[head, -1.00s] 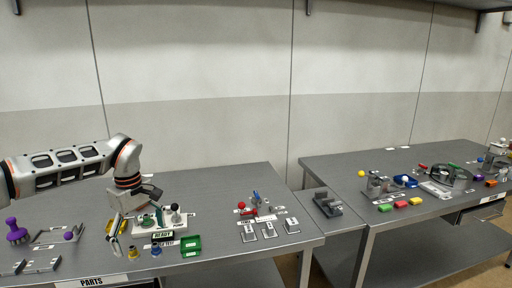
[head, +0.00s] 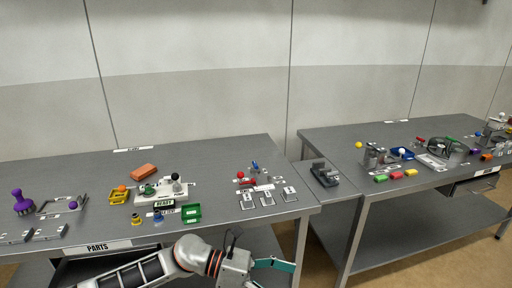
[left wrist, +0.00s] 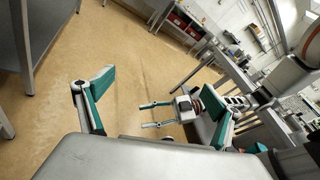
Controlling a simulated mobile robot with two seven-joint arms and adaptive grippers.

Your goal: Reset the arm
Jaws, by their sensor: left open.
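My left arm comes in low in the head view, in front of the left table's front edge. Its left gripper (head: 278,274) points right, with teal-lined fingers partly cut off by the picture's bottom. In the left wrist view the left gripper (left wrist: 158,102) is wide open, with nothing between its fingers and the floor beyond. A second gripper, which looks like my right gripper (left wrist: 150,115), is farther off in that view. Its two thin fingers stand apart and hold nothing visible.
The left table (head: 225,160) carries a white station (head: 160,194), an orange block (head: 144,171), a green tray (head: 191,214) and a purple knobbed tool (head: 22,201). An open drawer (head: 105,262) is below the PARTS label. The right table (head: 400,135) holds several parts. Bare floor (left wrist: 140,45) is clear.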

